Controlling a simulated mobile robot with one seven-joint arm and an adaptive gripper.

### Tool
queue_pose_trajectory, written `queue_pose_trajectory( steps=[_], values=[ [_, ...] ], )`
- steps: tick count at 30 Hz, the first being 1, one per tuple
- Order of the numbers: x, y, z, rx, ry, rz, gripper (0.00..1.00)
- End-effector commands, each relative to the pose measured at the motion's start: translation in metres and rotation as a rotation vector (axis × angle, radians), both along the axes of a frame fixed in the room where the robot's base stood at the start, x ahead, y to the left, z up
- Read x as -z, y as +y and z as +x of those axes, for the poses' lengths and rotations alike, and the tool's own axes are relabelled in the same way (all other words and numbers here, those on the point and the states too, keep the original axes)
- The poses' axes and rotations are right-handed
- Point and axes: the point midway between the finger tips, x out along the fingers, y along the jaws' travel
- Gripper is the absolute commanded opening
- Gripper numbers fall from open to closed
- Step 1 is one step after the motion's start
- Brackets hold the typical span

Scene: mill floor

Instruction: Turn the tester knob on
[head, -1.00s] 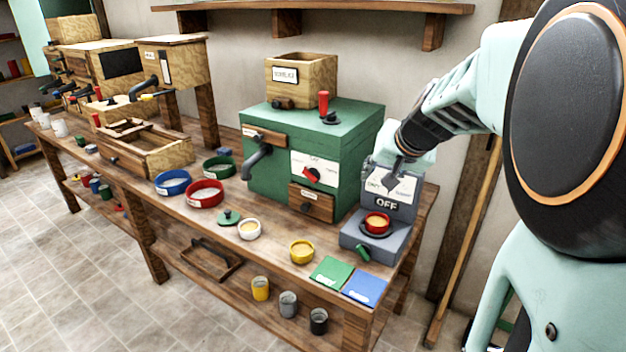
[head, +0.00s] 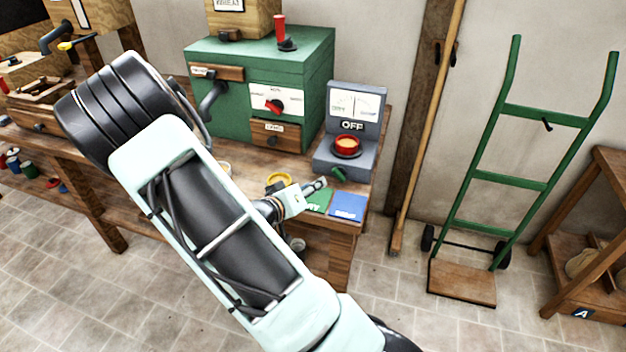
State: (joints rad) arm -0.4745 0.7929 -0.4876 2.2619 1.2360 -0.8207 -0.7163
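The grey tester (head: 322,158) stands at the right end of the bench, its display reading OFF. Its small green knob (head: 339,174) is on the low front face. My gripper (head: 320,184) is at the front left of the tester, just left of and slightly below the knob in the picture. A small gap seems to show between the fingertips and the knob. The fingers are too small to tell whether they are open or shut.
A green card (head: 318,201) and a blue card (head: 348,206) lie on the bench in front of the tester. The green mill (head: 228,62) stands left of the tester. A green hand truck (head: 511,178) leans at the right.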

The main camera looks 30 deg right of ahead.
Motion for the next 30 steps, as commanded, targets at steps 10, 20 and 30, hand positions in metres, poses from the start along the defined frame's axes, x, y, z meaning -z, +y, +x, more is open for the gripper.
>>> queue_pose_trajectory(
  steps=[10, 20, 30],
  values=[
    [0.001, -0.022, -0.02, 0.033, 0.038, -0.129, 0.28],
    [0.018, -0.075, 0.005, 0.033, 0.037, -0.126, 0.28],
    [0.028, -0.104, 0.019, 0.028, 0.037, -0.126, 0.28]
  ],
)
